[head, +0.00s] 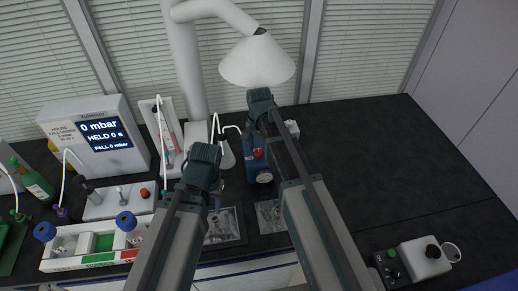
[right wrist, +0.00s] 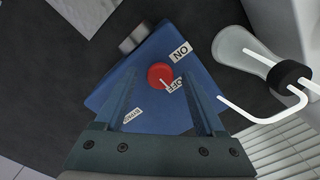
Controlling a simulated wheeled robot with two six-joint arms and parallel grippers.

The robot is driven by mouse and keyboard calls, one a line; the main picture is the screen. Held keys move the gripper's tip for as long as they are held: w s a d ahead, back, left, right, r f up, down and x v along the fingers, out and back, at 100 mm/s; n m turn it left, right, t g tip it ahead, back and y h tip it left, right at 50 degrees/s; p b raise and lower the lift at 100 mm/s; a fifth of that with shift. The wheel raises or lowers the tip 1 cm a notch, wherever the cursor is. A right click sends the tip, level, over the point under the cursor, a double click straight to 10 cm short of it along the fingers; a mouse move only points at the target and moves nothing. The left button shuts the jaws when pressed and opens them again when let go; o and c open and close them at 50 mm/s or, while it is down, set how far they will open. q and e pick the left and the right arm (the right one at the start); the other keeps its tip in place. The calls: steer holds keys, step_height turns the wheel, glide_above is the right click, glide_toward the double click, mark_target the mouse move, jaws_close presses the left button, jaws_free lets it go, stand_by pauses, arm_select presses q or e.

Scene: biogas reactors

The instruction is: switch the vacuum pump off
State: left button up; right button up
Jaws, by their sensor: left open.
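The vacuum pump is a blue box (head: 252,160) with a round gauge, below the white hood in the head view. It fills the middle of the right wrist view (right wrist: 108,88). Its red knob (right wrist: 160,75) sits beside the ON label (right wrist: 181,51) and the OFF label (right wrist: 176,84); a small pale mark lies at the knob's OFF side. My right gripper (right wrist: 158,82) is open over the pump, its fingers either side of the knob; I cannot tell if they touch it. My left gripper (head: 202,160) is open and empty, left of the pump.
A glass flask (head: 225,155) with a bent white tube stands beside the pump. A display box (head: 95,135) reads 0 mbar. A white rack (head: 70,245) with bottles stands front left. A small white device (head: 425,258) is front right.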

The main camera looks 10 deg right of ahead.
mark_target(259, 152)
steer(key=shift+r, duration=0.15)
step_height(259, 152, up, 14)
steer(key=p, duration=1.3)
steer(key=shift+f+p, duration=0.2)
steer(key=shift+p, duration=0.2)
steer(key=s+a+f+n+b, duration=0.3)
steer(key=s+f+n+b, duration=0.3)
steer(key=s+f+b, duration=0.2)
steer(key=s+a+f+n+h+b, duration=0.1)
steer(key=s+a+f+n+b, duration=0.2)
steer(key=s+f+n+b, duration=0.4)
steer(key=s+b, duration=0.1)
steer(key=s, duration=0.3)
steer(key=shift+s+a+f, duration=0.4)
steer(key=shift+a, duration=0.1)
